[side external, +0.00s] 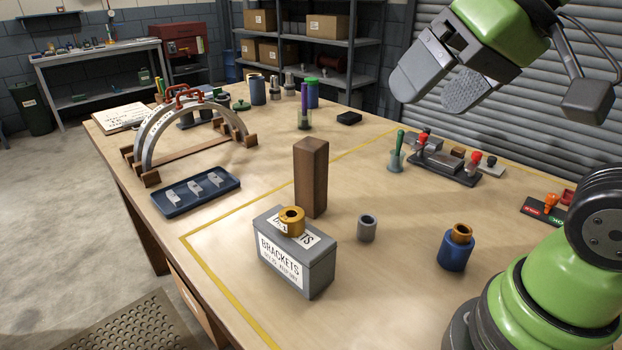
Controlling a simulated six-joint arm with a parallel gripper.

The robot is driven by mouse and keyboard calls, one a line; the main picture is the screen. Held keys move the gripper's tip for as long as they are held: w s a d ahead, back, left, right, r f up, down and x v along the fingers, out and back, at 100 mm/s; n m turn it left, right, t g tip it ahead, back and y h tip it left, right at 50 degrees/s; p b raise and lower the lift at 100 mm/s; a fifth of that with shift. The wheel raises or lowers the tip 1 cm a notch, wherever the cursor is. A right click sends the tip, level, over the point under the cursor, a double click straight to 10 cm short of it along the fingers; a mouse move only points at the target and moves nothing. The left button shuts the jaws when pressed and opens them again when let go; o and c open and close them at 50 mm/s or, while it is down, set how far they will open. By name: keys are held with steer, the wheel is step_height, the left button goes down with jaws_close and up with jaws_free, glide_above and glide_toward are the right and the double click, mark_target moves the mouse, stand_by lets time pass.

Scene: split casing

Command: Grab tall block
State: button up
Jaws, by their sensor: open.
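The tall block (312,178) is a brown wooden post standing upright on the table, just behind a grey box labelled BRACKETS (296,262). The box hides part of the block's lower left side. My gripper (437,95) is at the upper right, high above the table, with its two grey fingers apart and nothing between them. It is well clear of the block, up and to the right of it in the picture.
A brass ring (291,221) lies on the box. A grey cylinder (367,228) and a blue cylinder with a brass top (456,248) stand to the right. A metal arch (190,122) and blue tray (196,190) are at left. Toggle clamps (440,160) stand behind.

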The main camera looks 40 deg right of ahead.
steer(key=w+d+n+g, duration=0.1)
steer(key=w+d+n, duration=0.15)
steer(key=w, duration=0.75)
steer(key=n+g, duration=0.1)
steer(key=n, duration=0.2)
glide_toward(313, 143)
step_height(313, 143, down, 2)
steer(key=a, duration=0.1)
steer(key=shift+h, duration=0.4)
steer(key=x, duration=0.5)
steer(key=shift+w+d+r, duration=0.15)
steer(key=shift+w, duration=0.15)
steer(key=shift+x, duration=3.05)
steer(key=shift+r, duration=0.1)
steer(key=c, duration=1.5)
